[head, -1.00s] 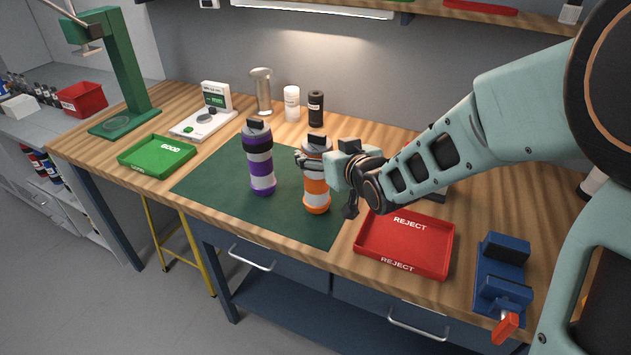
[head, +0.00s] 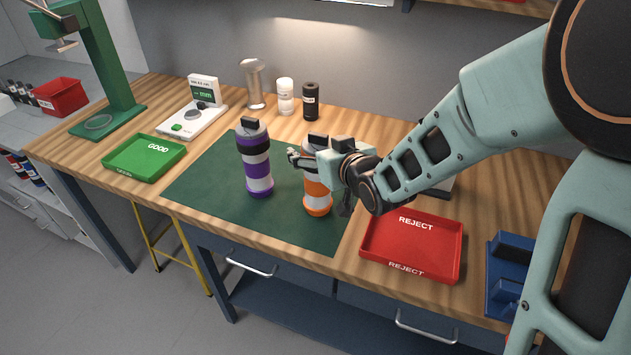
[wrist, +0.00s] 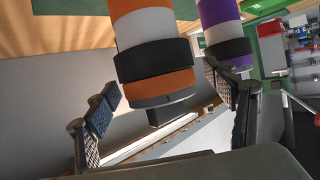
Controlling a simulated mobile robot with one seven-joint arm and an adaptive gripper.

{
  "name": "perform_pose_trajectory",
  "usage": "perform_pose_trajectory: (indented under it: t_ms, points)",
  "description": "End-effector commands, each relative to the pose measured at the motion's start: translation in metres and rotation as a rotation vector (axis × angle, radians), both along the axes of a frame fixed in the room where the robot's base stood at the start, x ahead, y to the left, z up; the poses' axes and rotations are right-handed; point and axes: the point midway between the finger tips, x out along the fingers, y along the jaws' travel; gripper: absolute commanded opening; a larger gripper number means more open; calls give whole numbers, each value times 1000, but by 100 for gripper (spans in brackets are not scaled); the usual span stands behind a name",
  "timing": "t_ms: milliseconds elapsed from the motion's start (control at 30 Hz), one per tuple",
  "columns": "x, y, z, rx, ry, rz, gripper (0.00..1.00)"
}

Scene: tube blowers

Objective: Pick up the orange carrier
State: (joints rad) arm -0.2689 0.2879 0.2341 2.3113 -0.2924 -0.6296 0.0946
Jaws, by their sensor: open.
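The orange carrier (head: 317,196) is a cylinder with orange and white bands and a dark top, standing upright on the green mat (head: 215,204). In the wrist view the orange carrier (wrist: 155,60) shows between the spread fingers, its dark band and dark end toward the palm. My gripper (head: 302,158) is open at its upper part and hides some of it in the head view. Contact with the fingers cannot be told. The purple carrier (head: 257,165), with purple and white bands, stands upright just left of it; it also shows behind the right finger in the wrist view (wrist: 222,42).
A red REJECT tray (head: 413,245) lies right of the mat, with a blue vise (head: 510,270) beyond. A green GOOD tray (head: 145,157) and a white gauge (head: 192,120) are left. White (head: 285,97) and black (head: 310,101) cylinders stand behind.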

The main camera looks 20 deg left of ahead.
Motion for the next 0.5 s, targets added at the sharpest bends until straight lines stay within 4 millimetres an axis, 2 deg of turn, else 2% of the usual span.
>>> perform_pose_trajectory:
  t_ms: [133,500]
  points:
    - [0,0,0,0,0,0,77]
    - [0,0,0,0,0,0,36]
